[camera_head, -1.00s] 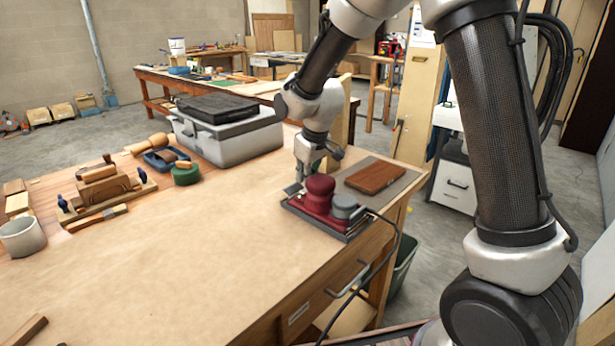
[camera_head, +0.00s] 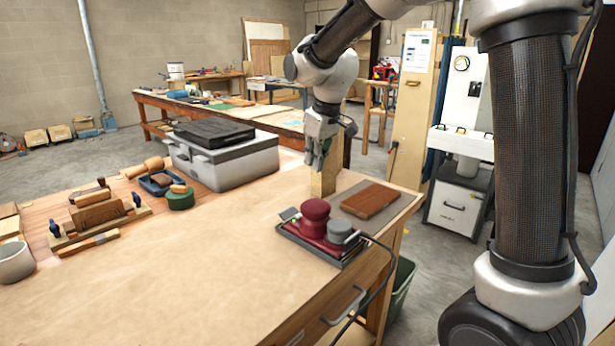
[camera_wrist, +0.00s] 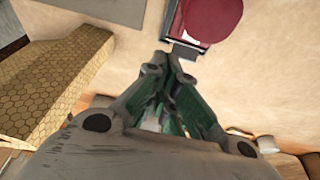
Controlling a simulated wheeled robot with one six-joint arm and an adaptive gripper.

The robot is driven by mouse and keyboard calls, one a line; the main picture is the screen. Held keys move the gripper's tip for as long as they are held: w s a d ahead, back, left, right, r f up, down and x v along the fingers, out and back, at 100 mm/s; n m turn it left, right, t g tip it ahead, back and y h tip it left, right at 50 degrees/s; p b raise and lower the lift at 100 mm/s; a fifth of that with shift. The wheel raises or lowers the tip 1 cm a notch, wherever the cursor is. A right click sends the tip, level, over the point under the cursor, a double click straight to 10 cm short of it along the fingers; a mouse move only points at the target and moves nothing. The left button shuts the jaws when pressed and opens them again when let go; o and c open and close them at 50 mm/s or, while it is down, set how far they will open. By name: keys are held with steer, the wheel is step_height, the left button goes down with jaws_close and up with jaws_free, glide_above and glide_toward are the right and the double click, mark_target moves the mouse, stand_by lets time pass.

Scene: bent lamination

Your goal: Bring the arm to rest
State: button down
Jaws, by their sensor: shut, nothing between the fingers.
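My gripper (camera_head: 318,160) is shut and empty, pointing down in the air above the workbench (camera_head: 180,265). In the wrist view its closed fingers (camera_wrist: 172,62) meet with nothing between them. In the head view it overlaps the top of an upright wooden block (camera_head: 323,181); I cannot tell whether they touch. The wrist view shows a block with a honeycomb-patterned face (camera_wrist: 50,85) to the left of the fingers, apart from them. A red sander (camera_head: 315,222) with a grey knob stands on the bench in front of the gripper, and its red top (camera_wrist: 205,18) shows beyond the fingertips.
A reddish-brown wooden slab (camera_head: 371,200) lies on a grey mat (camera_head: 408,203) at the bench's right edge. A grey case (camera_head: 225,160), a wooden plane (camera_head: 97,212) and a green round object (camera_head: 180,198) stand at the left. The sander's cable hangs over the front edge. The bench's middle is clear.

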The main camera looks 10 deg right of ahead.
steer(key=shift+d+r, duration=0.25)
steer(key=shift+r, duration=0.25)
steer(key=s+d+r+m, duration=0.1)
steer(key=s+d+m, duration=0.1)
steer(key=s+d, duration=0.4)
steer(key=s+d+m+h, duration=0.1)
steer(key=s+d, duration=0.5)
steer(key=s, duration=0.8)
steer(key=s+d+r+m+t, duration=0.1)
steer(key=s+d+m, duration=0.3)
steer(key=s, duration=0.6)
steer(key=shift+s+d+r, duration=0.3)
steer(key=shift+s+d, duration=0.05)
steer(key=shift+d, duration=0.85)
